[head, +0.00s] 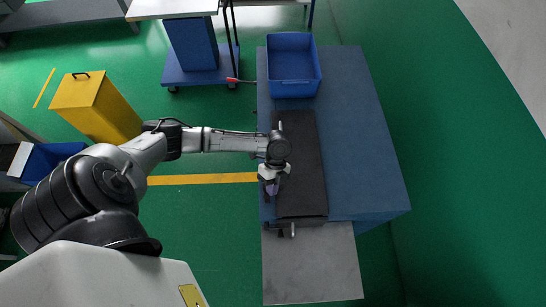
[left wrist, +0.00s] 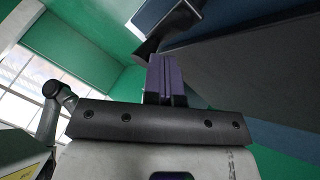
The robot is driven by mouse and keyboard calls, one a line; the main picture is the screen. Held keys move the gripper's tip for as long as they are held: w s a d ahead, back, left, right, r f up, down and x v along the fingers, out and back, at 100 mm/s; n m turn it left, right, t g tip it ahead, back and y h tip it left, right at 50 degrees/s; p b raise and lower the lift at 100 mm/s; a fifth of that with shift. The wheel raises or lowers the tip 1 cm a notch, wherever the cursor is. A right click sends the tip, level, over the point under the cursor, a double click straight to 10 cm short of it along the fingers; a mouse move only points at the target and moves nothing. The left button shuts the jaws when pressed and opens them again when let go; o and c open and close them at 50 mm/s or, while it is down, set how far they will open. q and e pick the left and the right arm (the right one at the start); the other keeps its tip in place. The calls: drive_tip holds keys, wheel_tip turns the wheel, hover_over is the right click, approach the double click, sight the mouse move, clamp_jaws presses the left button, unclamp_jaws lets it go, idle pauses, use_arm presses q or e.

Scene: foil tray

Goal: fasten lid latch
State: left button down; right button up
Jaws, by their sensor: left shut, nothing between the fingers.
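A long dark case (head: 302,165) lies shut-looking on the blue-grey table, its long side running away from me. Small grey fittings (head: 291,231) stick out at its near end; I cannot tell which of them is the latch. My left gripper (head: 271,189) is at the case's left edge, near its front half, with purple fingers pointing toward the near end. In the left wrist view the purple fingers (left wrist: 165,78) are together and hold nothing. A dark surface (left wrist: 250,70), probably the case, fills the right of that view. Contact is not clear. My right gripper is not seen.
A blue bin (head: 292,88) stands behind the case on the table. A grey plate (head: 312,265) lies in front. The table (head: 365,170) is bare on the right. A yellow bin (head: 95,105) and a blue cart (head: 200,70) stand on the floor at left.

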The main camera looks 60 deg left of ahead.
use_arm(q)
drive_tip(key=shift+s, duration=0.15)
idle(0.6)
drive_tip(key=shift+w+f, duration=0.1)
drive_tip(key=shift+w, duration=0.15)
drive_tip(key=w, duration=0.1)
drive_tip(key=w+b, duration=0.1)
drive_tip(key=w, duration=0.2)
drive_tip(key=shift+a, duration=0.25)
drive_tip(key=b+v, duration=0.1)
drive_tip(key=v, duration=0.9)
drive_tip(key=shift+s+b, duration=0.15)
drive_tip(key=shift+b, duration=0.2)
drive_tip(key=shift+d, duration=0.1)
